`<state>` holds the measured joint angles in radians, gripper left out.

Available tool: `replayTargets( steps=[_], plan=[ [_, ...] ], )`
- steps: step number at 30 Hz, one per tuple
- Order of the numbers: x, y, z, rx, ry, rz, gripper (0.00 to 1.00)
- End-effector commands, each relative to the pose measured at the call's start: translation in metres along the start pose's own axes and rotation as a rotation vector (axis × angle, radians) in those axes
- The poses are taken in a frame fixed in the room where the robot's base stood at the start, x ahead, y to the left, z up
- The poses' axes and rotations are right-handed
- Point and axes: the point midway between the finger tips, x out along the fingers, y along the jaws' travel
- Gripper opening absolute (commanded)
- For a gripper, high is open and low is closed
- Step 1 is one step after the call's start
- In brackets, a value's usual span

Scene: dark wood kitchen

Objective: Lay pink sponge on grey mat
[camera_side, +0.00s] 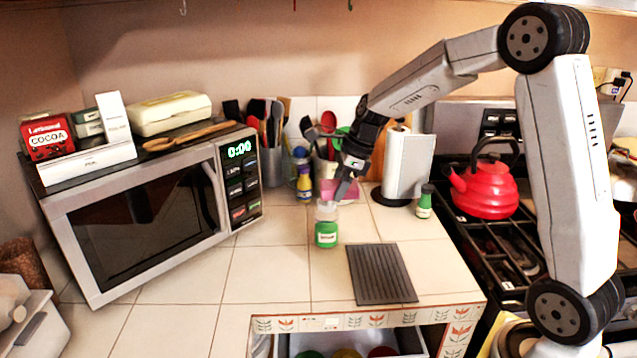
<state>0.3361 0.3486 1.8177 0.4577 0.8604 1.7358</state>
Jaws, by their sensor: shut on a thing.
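The pink sponge (348,190) is held up above the counter, behind and above a small green-labelled jar. My gripper (343,188) is shut on the sponge, and its fingers cover part of it. The grey mat (382,274) is a dark ribbed rectangle lying flat on the tiled counter near the front edge. My gripper and the sponge are up and to the left of the mat in the picture, apart from it. The mat's top is bare.
The jar (326,226) stands between the sponge and the mat's left side. A microwave (150,215) fills the left. A paper towel holder (404,166), a small green bottle (424,203) and a red kettle (484,188) on the stove are to the right. Utensil pots stand behind.

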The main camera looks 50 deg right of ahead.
Motion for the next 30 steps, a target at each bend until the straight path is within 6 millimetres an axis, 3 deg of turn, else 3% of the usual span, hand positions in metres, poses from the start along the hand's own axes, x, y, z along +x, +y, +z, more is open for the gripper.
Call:
replayTargets(
  steps=[1, 6, 20, 30],
  plan=[
    [-0.007, 0.002, -0.015, 0.006, -0.001, -0.002, 0.32],
    [-0.018, 0.012, -0.048, 0.004, -0.005, -0.002, 0.32],
    [-0.034, 0.035, -0.097, 0.004, -0.016, -0.004, 0.32],
    [0.004, 0.035, -0.111, 0.003, -0.015, 0.001, 0.32]
  ],
)
